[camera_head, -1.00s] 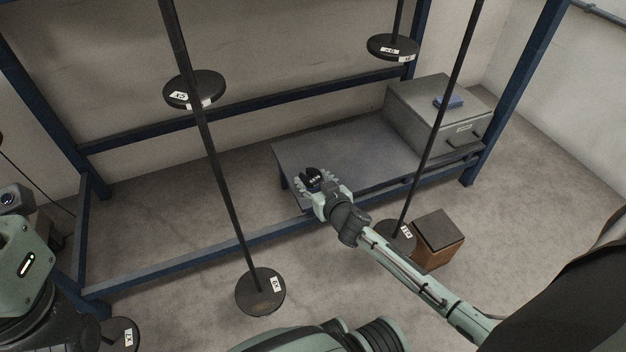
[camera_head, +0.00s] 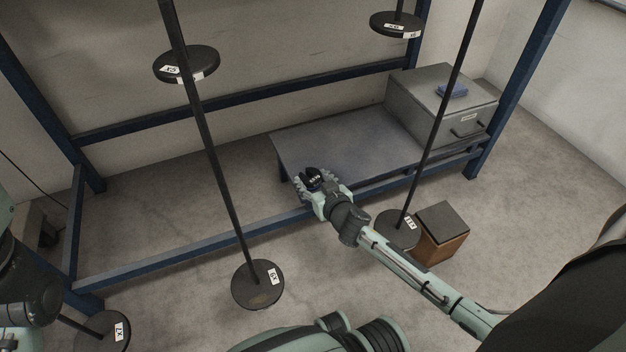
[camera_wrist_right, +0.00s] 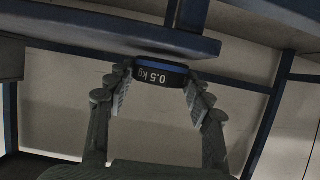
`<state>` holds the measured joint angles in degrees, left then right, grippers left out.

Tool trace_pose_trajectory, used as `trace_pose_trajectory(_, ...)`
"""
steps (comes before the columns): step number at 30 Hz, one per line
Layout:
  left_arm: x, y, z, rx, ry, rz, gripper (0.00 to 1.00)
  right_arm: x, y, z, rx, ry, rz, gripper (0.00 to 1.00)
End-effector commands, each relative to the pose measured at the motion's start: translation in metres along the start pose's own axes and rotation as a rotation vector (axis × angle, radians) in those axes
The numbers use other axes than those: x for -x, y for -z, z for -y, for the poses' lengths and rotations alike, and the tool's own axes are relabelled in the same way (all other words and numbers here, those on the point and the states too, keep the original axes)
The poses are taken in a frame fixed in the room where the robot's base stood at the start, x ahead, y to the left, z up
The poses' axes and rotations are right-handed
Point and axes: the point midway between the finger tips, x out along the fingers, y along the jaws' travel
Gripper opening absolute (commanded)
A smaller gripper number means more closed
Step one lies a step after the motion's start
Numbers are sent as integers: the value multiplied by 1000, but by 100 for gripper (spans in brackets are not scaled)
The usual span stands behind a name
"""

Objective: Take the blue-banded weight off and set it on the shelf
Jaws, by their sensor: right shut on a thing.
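The blue-banded weight (camera_wrist_right: 160,72) is a small black disc marked 0.5 kg, its blue band showing in the right wrist view. My right gripper (camera_head: 313,183) is shut on it, with one finger on each side in the wrist view (camera_wrist_right: 156,88). In the head view the weight (camera_head: 314,178) is a dark shape between the fingers. The grey shelf (camera_head: 345,143) is low, and the gripper is at its front left corner. In the wrist view the weight lies close against the shelf's edge (camera_wrist_right: 110,33); I cannot tell whether they touch. My left gripper is out of view.
A grey box (camera_head: 430,100) with a blue item (camera_head: 453,91) on top fills the shelf's right end. Dark rods carry black discs, such as this upper one (camera_head: 205,62) and this low one (camera_head: 257,290). A brown block (camera_head: 442,240) stands on the floor. The shelf's left part is clear.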

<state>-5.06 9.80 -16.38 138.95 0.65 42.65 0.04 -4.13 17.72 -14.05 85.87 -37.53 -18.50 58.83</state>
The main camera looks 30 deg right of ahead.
Motion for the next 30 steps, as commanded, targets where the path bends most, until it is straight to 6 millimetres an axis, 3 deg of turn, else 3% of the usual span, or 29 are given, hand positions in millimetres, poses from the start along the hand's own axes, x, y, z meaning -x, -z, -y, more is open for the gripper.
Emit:
trace_pose_trajectory(26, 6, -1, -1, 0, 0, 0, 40, -4, -6, 0, -1, 1, -4, 14)
trace_pose_trajectory(27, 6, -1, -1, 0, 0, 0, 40, -4, -6, 0, -1, 1, -4, 53)
trace_pose_trajectory(30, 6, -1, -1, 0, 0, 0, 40, -4, -6, 0, -1, 1, -4, 65)
